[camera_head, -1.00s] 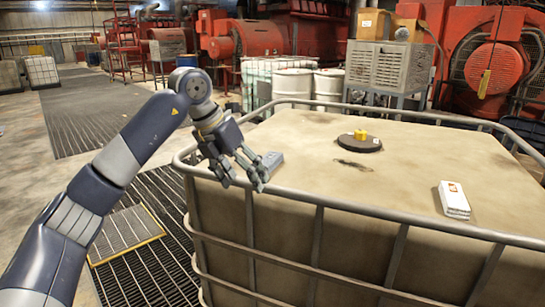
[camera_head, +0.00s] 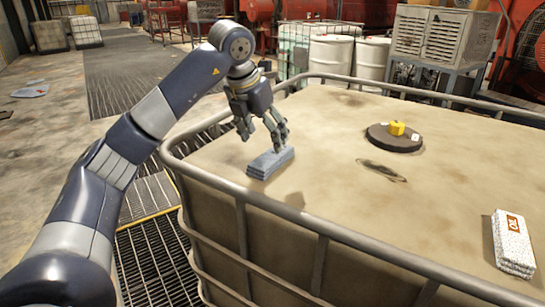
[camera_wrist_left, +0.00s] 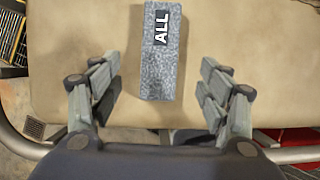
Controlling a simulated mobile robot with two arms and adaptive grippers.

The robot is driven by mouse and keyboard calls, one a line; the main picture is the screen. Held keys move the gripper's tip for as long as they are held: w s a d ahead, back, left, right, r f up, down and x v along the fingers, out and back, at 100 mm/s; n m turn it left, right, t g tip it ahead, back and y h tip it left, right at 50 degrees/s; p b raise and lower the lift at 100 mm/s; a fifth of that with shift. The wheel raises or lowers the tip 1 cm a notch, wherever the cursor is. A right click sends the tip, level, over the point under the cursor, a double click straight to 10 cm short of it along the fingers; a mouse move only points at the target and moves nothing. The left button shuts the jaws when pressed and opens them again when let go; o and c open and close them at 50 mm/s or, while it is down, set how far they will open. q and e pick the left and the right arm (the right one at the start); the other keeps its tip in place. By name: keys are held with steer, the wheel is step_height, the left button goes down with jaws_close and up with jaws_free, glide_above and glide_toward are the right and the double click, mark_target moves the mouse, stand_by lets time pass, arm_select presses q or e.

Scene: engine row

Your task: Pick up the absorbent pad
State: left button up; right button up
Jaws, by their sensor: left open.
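A grey absorbent pad (camera_head: 270,162), a short stack of folded layers, lies on top of the large caged tank (camera_head: 340,130), near its left edge. In the left wrist view the pad (camera_wrist_left: 160,75) is speckled grey, with a black label reading "ALL". My left gripper (camera_head: 262,142) is open and just above the pad. In the wrist view its fingers stand on either side of the pad's near part, with a gap on both sides. A white pad (camera_head: 513,245) with an orange-brown label lies at the tank top's right. My right gripper is not in view.
A metal rail (camera_head: 290,213) rims the tank. White drums (camera_head: 328,55) stand behind. The tank top's middle is otherwise clear.

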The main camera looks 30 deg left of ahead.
mark_target(272, 155)
arm_select(q)
steer(key=shift+w+x, duration=0.2)
steer(key=shift+x, duration=0.8)
steer(key=p+x, duration=0.2)
steer(key=x, duration=0.2)
steer(key=shift+w+f, duration=0.1)
steer(key=shift+f, duration=0.25)
steer(key=shift+w+f, duration=0.1)
steer(key=shift+f, duration=0.1)
steer(key=c, duration=1.1)
steer(key=shift+o, duration=0.2)
steer(key=shift+r, duration=0.45)
step_height(272, 155, up, 9)
steer(key=b, duration=0.1)
steer(key=shift+b, duration=0.3)
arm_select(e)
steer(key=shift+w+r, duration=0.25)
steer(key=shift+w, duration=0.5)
